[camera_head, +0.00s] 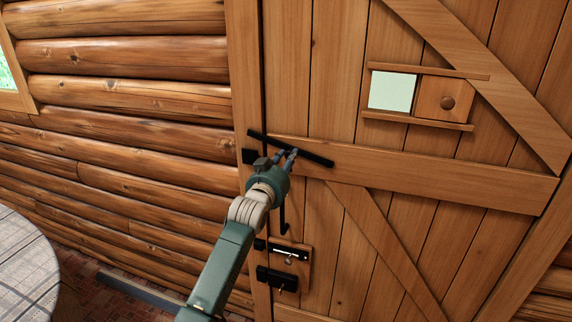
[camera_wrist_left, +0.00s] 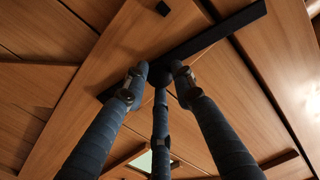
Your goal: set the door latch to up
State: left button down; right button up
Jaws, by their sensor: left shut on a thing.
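The door latch is a long black bar (camera_head: 319,159) on the wooden door. It is tilted, its left end higher than its right end. Its left end lies over the door frame, above a small black catch (camera_head: 249,156) and apart from it. My left gripper (camera_head: 290,154) is shut on the bar near its middle. In the left wrist view the bar (camera_wrist_left: 228,34) runs diagonally behind the fingertips (camera_wrist_left: 160,76), which close around part of it. The gripped spot is partly hidden by the fingers. My right gripper is not in view.
Below the latch are a black door handle (camera_head: 284,218) and a lock with black bolts (camera_head: 275,277). A small sliding window hatch (camera_head: 393,91) is on the upper door. A round table with a checked cloth (camera_head: 22,262) stands at the lower left. Log walls (camera_head: 130,95) flank the door.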

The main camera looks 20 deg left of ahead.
pick_arm(q)
jog(key=shift+w+r, duration=0.25)
jog(key=shift+r, duration=0.25)
jog(key=c, duration=1.6)
grip_release()
jog(key=shift+o, duration=1)
jog(key=shift+d, duration=0.1)
jog(key=s, duration=1.2)
jog(key=shift+a, duration=0.2)
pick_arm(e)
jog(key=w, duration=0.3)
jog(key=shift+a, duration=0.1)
pick_arm(q)
jog(key=shift+s+f, duration=0.1)
